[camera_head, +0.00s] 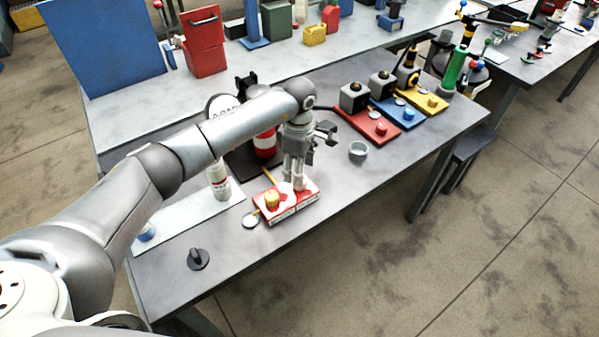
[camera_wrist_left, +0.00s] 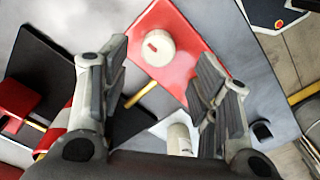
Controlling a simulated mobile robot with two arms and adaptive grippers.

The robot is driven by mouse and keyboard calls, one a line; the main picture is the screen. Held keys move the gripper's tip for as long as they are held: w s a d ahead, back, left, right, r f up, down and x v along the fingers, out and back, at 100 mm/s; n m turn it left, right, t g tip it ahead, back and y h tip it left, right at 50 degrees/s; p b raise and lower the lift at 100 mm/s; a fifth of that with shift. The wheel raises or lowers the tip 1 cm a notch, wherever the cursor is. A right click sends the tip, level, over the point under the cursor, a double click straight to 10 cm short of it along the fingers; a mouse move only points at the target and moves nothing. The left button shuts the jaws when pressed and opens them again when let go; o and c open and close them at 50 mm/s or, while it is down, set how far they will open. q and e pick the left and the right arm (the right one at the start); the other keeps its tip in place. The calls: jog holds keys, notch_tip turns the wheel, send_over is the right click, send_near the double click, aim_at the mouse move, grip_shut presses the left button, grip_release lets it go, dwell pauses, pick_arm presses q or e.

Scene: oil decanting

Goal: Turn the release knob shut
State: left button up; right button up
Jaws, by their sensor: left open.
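A red-and-white block (camera_head: 293,211) with lettering on its front side stands on the grey table. My left gripper (camera_head: 293,184) points down over its right part. In the left wrist view, the open fingers (camera_wrist_left: 160,56) lie on either side of a round cream knob (camera_wrist_left: 158,47) with a small red mark, on the red top (camera_wrist_left: 185,30). I cannot tell whether they touch it. A gold knob (camera_head: 272,199) sits on the block's left part. I cannot read which knob is labelled release. My right gripper is not in view.
A white bottle (camera_head: 219,181) and a red-and-white drum (camera_head: 265,143) stand behind the block. A black knob-shaped piece (camera_head: 198,259) lies at the front left. A small grey cup (camera_head: 358,151) and red, blue and yellow stations (camera_head: 382,131) stand to the right.

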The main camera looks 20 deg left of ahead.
pick_arm(q)
notch_tip(320, 180, down, 4)
jog(key=shift+w+f+p, duration=0.1)
jog(key=shift+f+p, duration=0.15)
jog(key=shift+p, duration=0.2)
jog(key=shift+c, duration=1.6)
jog(key=c, duration=0.7)
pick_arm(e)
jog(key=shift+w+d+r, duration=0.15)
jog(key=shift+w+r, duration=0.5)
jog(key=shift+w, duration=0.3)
